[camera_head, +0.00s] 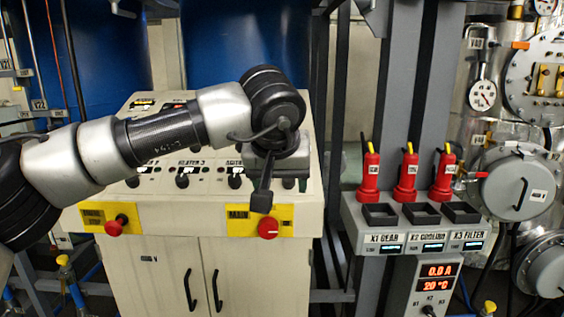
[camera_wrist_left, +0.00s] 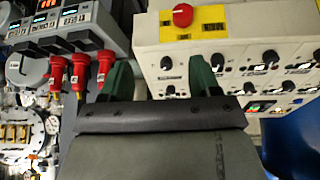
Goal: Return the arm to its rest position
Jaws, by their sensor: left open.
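My left arm comes in from the left in the head view and reaches in front of the beige control cabinet (camera_head: 150,222). My left gripper (camera_head: 262,198) hangs at its end, over the right part of the cabinet's sloped panel. In the left wrist view the two green fingers of the left gripper (camera_wrist_left: 160,82) stand well apart with nothing between them. The red knob on the yellow MAIN plate (camera_head: 268,228) is just below the gripper in the head view; it also shows in the left wrist view (camera_wrist_left: 183,15). My right gripper is not in view.
Three red plugs with yellow tops (camera_head: 407,178) stand on a grey box right of the cabinet. A meter (camera_head: 437,285) below reads 0.0 A and 20 °C. A second red knob (camera_head: 114,227) is on the cabinet's left. Steel vessels stand at right, blue tanks behind.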

